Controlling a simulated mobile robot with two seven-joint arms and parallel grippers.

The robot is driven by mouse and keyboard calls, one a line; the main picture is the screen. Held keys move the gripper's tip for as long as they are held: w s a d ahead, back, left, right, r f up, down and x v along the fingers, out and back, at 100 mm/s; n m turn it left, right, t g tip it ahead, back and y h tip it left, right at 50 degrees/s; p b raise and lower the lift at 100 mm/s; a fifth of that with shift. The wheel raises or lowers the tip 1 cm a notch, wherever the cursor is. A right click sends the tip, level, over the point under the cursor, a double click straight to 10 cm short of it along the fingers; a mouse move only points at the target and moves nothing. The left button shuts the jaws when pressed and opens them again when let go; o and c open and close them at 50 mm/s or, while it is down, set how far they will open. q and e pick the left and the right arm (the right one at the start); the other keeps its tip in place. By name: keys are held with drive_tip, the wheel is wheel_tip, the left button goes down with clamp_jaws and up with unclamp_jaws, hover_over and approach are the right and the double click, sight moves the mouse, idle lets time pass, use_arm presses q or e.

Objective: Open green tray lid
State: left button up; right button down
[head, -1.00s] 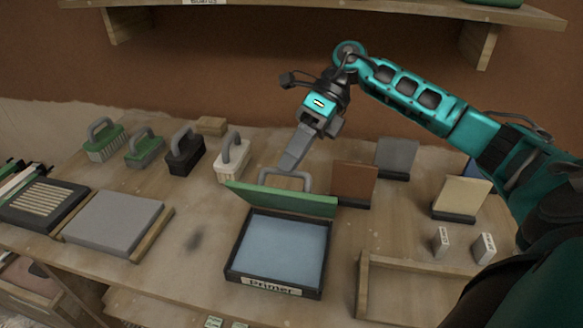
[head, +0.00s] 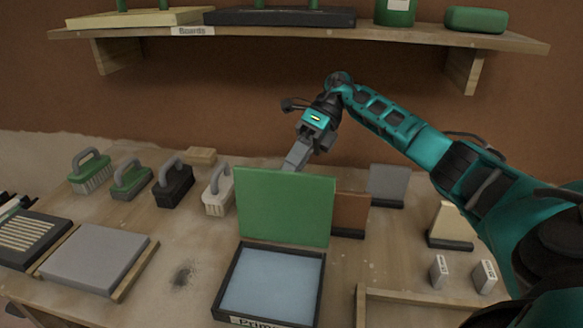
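The green tray lid (head: 285,206) stands about upright at the back edge of the dark tray (head: 231,283). The tray is open and shows a pale blue inside; its front label is partly cut off by the frame. My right gripper (head: 292,163) is behind the lid's top edge, pointing down. The lid hides its fingertips and the lid's handle, so I cannot tell whether it is open, shut or holding the handle. My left gripper is not in view.
Several handled brushes (head: 174,184) stand left of the lid. A grey board (head: 95,254) lies at the left. A brown block (head: 350,212) is just right of the lid. A wooden-edged tray (head: 430,299) is at front right. A shelf (head: 300,36) hangs above.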

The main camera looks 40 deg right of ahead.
drive_tip(key=shift+s+a+f+g, duration=0.1)
drive_tip(key=shift+s+f+g, duration=0.15)
drive_tip(key=shift+f, duration=0.45)
drive_tip(key=c, duration=1.1)
unclamp_jaws()
drive_tip(key=shift+w, duration=0.2)
drive_tip(key=shift+r, duration=0.1)
drive_tip(key=shift+p+v, duration=0.65)
drive_tip(key=shift+v, duration=3.2)
